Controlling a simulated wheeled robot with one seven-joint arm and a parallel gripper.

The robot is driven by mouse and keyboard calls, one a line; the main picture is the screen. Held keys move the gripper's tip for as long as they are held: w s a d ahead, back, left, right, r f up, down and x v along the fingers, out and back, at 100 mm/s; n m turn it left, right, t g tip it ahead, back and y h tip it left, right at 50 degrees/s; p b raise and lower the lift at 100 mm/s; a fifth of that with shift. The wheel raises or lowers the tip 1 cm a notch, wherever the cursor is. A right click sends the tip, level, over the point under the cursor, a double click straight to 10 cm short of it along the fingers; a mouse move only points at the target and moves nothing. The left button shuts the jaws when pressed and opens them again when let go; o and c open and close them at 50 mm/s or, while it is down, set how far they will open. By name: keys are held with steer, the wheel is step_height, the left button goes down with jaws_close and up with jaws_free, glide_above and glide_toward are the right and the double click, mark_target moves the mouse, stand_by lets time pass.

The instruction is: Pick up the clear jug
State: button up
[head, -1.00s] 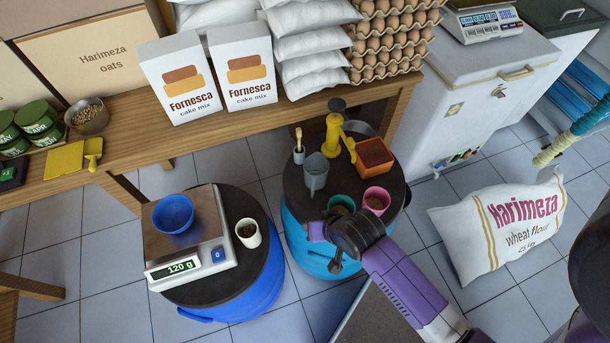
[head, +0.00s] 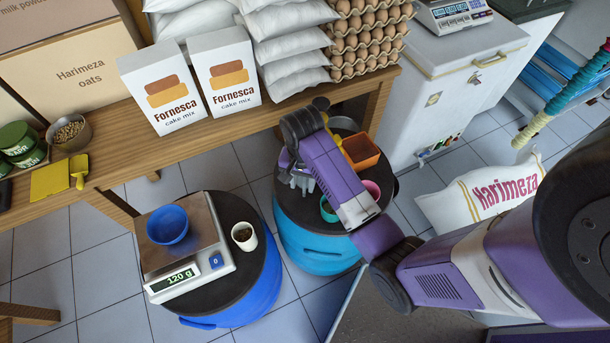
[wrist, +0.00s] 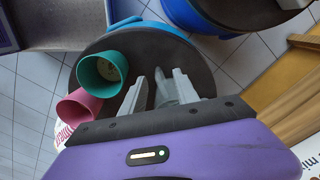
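The clear jug (wrist: 164,90) is a grey see-through vessel on the dark top of the light-blue drum (head: 318,247). In the wrist view it shows between my two finger pads, partly hidden by the gripper body. In the head view my arm and gripper cover most of it. My gripper (wrist: 161,78) is open, with one finger on each side of the jug. I cannot tell whether either finger touches it. In the head view my gripper (head: 299,181) is low over the left part of the drum top.
A teal cup (wrist: 102,71) and a pink cup (wrist: 78,108) stand close beside my left-hand finger in the wrist view. An orange box (head: 361,151) is farther back on the drum. Left, a blue drum (head: 235,300) holds a scale (head: 190,271), a blue bowl (head: 167,225) and a white cup (head: 244,237).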

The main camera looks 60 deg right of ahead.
mark_target(304, 195)
steer(key=shift+s+d+f+p, duration=0.1)
steer(key=shift+f+p, duration=0.05)
steer(key=shift+f, duration=1.75)
steer(key=shift+d+f+p, duration=0.1)
steer(key=shift+f+p, duration=0.05)
steer(key=shift+f, duration=1.75)
jaws_close()
